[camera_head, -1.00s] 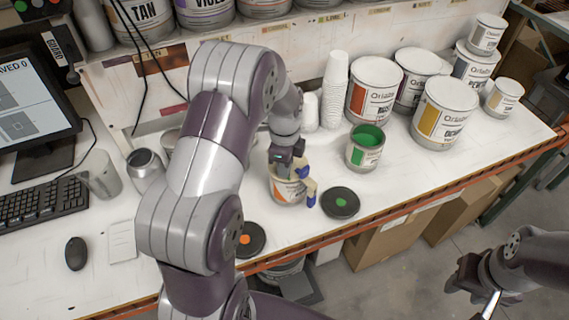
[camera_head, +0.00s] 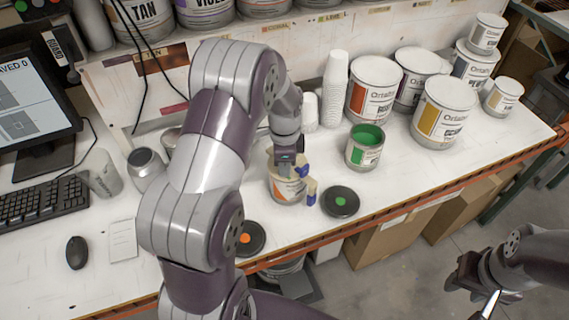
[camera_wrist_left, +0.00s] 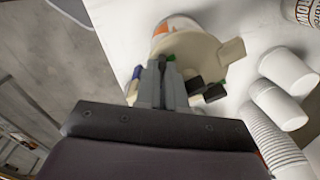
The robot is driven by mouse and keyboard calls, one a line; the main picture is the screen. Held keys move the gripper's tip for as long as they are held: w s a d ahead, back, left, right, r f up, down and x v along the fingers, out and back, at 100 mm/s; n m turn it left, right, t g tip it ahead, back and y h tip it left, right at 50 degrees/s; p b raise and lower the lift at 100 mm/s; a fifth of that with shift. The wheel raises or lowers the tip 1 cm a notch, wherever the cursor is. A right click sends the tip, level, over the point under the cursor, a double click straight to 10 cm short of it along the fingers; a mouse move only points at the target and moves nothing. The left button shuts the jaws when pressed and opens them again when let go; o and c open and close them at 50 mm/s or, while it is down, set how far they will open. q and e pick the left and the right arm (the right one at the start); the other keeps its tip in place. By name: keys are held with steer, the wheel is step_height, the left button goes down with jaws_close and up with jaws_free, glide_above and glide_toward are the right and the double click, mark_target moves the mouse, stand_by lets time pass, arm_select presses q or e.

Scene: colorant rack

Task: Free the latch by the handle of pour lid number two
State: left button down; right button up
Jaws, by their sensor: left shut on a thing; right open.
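A can (camera_head: 288,190) with an orange label stands near the table's front edge, wearing a cream pour lid (camera_wrist_left: 195,52) with a spout or tab at one side. Dark blue parts (camera_head: 303,171) show on the lid's right side in the head view, and a cream handle (camera_head: 311,188) stands there. My left gripper (camera_head: 290,163) is at the top of the lid. In the left wrist view its fingers (camera_wrist_left: 166,75) are together over the lid's near edge, shut on a part of it; a small green bit shows at the tips. The held part is mostly hidden. My right gripper (camera_head: 473,287) is open and empty, off the table.
An open can of green paint (camera_head: 364,147) stands right of the lidded can. A black lid with a green dot (camera_head: 340,201) and one with an orange dot (camera_head: 249,239) lie nearby. White cups (camera_head: 334,88) stand behind. Closed cans fill the right side.

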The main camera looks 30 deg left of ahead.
stand_by(0.7)
arm_select(q)
steer(key=c, duration=1.5)
jaws_free()
steer(key=shift+r, duration=0.1)
steer(key=shift+r, duration=0.35)
step_height(320, 180, up, 6)
steer(key=shift+r+b, duration=0.15)
steer(key=shift+b, duration=0.95)
step_height(320, 180, up, 6)
steer(key=p, duration=0.4)
steer(key=shift+f, duration=0.2)
